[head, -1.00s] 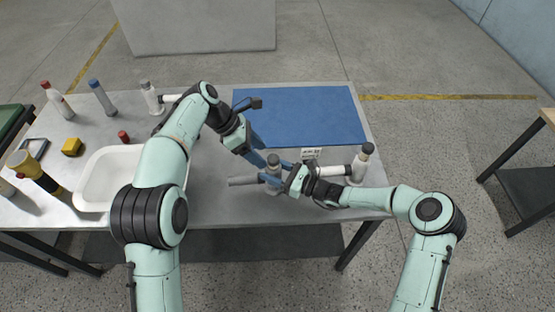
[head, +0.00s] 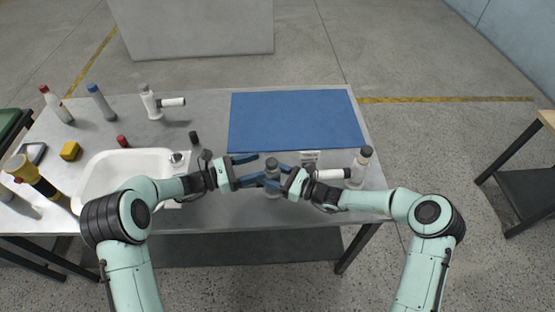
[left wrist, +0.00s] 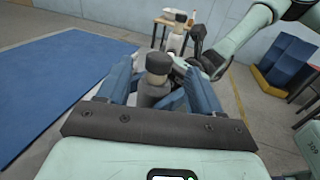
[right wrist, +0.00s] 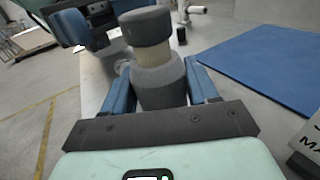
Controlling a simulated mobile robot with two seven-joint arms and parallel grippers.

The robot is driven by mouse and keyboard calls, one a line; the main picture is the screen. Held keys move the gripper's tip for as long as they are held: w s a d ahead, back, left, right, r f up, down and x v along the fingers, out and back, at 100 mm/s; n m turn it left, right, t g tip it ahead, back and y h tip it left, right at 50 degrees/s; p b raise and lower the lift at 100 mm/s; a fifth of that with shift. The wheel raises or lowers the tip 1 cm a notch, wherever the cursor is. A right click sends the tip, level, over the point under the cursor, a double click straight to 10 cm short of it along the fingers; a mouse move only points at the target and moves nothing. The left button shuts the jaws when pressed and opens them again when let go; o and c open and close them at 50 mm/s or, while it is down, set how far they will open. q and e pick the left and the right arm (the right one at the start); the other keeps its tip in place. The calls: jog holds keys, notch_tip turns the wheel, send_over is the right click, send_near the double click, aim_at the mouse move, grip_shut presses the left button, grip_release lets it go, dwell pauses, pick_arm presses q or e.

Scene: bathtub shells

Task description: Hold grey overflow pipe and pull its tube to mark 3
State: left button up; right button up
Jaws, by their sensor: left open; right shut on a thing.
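The grey overflow pipe (head: 271,164) stands upright on the table, its dark grey cap on top; it also shows in the right wrist view (right wrist: 160,75) and the left wrist view (left wrist: 157,72). My right gripper (head: 277,180) is shut on its body from the right. My left gripper (head: 257,173) is open on the left of the pipe, its fingers spread to either side in the left wrist view. The pipe's side tube is hidden behind the left gripper, and its marks cannot be read. A small printed card (head: 310,156) stands behind, mostly cut off in the right wrist view.
A white pipe with a side tube (head: 358,165) stands close by on the right. A blue mat (head: 295,120) lies behind. A white basin (head: 105,180) is at left. Bottles (head: 100,101) and another white pipe (head: 151,101) stand at the back left.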

aim_at(277, 161)
pick_arm(q)
jog(key=x, duration=0.7)
jog(key=shift+d, duration=0.35)
